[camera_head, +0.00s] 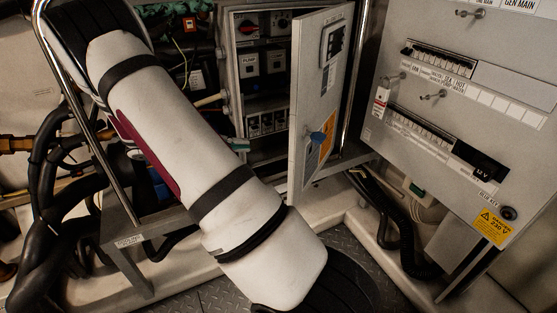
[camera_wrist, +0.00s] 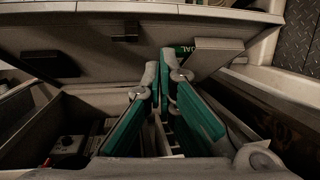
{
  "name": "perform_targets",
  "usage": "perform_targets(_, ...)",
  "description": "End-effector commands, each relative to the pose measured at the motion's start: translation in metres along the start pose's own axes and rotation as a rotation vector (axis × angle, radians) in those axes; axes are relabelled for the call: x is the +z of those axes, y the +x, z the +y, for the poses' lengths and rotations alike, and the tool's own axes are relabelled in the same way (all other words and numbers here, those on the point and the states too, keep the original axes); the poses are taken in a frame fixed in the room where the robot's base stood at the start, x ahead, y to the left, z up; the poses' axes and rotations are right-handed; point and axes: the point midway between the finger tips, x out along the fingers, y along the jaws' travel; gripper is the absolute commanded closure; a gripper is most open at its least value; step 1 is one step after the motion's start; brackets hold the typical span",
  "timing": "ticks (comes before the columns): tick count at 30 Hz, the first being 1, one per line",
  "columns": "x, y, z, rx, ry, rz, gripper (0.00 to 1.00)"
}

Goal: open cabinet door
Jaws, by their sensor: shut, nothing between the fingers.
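The grey cabinet (camera_head: 229,75) stands in the middle of the head view. Its door (camera_head: 307,110) is swung partly open, hinged away from the cabinet's front, and the inside with switches and breakers (camera_head: 265,123) shows. A grey panel (camera_wrist: 60,45), apparently the door, lies across the top beyond the fingertips. In the head view my white arm hides most of the gripper.
A large grey electrical panel (camera_head: 470,120) with several breakers stands to the right of the door. Black hoses (camera_head: 385,215) run along the floor below it. Pipes and hoses (camera_head: 45,170) crowd the left. Some bare checkered floor (camera_head: 345,245) shows below the cabinet.

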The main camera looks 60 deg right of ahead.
Motion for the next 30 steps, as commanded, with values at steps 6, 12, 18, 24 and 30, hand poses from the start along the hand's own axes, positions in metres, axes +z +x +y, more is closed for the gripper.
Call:
perform_targets(6, -0.026, 0.011, -0.041, 0.155, 0.043, 0.025, 1.00)
perform_targets(12, -0.030, 0.021, -0.043, 0.183, 0.054, 0.032, 1.00)
perform_targets(18, -0.030, 0.053, -0.037, 0.180, 0.052, 0.028, 1.00)
perform_targets(24, -0.031, 0.092, -0.030, 0.179, 0.052, 0.028, 1.00)
perform_targets(30, -0.022, 0.122, -0.025, 0.179, 0.051, 0.030, 1.00)
